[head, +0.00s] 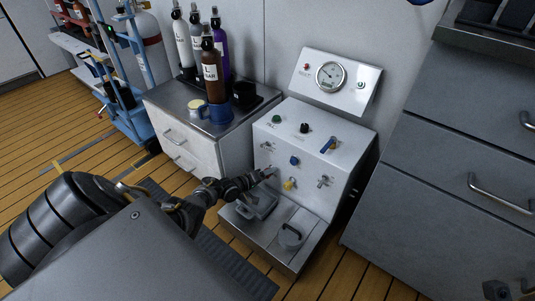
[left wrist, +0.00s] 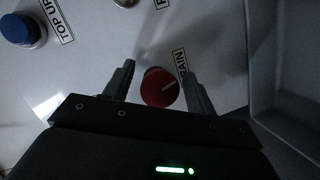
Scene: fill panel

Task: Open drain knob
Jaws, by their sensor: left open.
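My left gripper (left wrist: 157,63) is open and empty. Its two fingers stand on either side of the red knob; I cannot tell whether they touch it. In the head view, my left gripper (head: 265,177) is at the lower left of the white fill panel (head: 343,155) and the red knob is hidden there. My right gripper is not seen.
A blue knob (left wrist: 20,30) labelled "TOP UP" is nearby. A yellow knob (head: 289,185) and a small metal valve (head: 324,181) are to the right. The metal ledge (head: 262,240) lies below, with grey lidded items. A cabinet (head: 207,140) with bottles stands left; grey drawers (head: 440,180) stand right.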

